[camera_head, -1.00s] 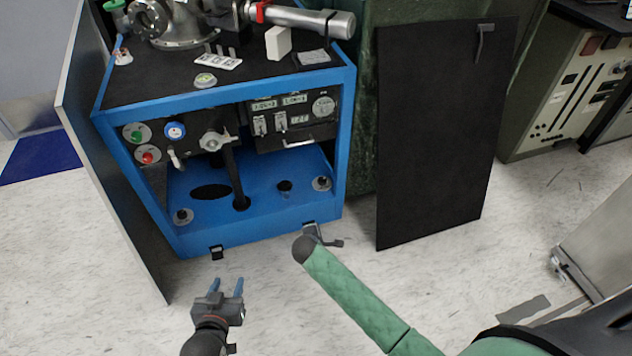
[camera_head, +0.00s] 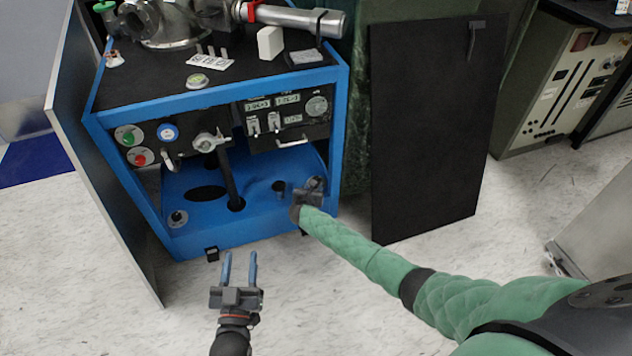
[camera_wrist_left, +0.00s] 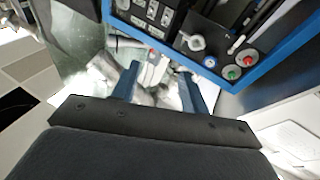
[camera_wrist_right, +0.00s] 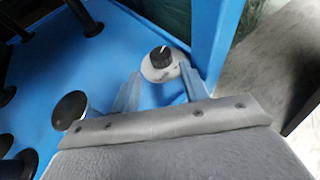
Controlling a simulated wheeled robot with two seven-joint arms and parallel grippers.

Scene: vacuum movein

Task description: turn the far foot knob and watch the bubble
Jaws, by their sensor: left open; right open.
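A foot knob, a black cap with a white mark on a pale disc (camera_wrist_right: 161,57), sits in the cart's right front floor corner. My right gripper (camera_head: 312,186) is open over that corner and largely hides the knob in the head view. In the right wrist view the knob is just beyond and between the open fingers (camera_wrist_right: 159,76), not visibly gripped. Another foot knob (camera_head: 177,217) is at the left front corner. The round greenish bubble level (camera_head: 197,81) lies on the black top; its bubble is too small to read. My left gripper (camera_head: 240,258) is open and empty before the cart.
The blue cart frame (camera_head: 342,120) has a post beside the right gripper. A grey panel (camera_head: 85,130) stands at its left, and a black panel (camera_head: 435,130) at its right. The control panel (camera_head: 290,122) hangs above the cart floor. Speckled floor (camera_head: 90,290) is free in front.

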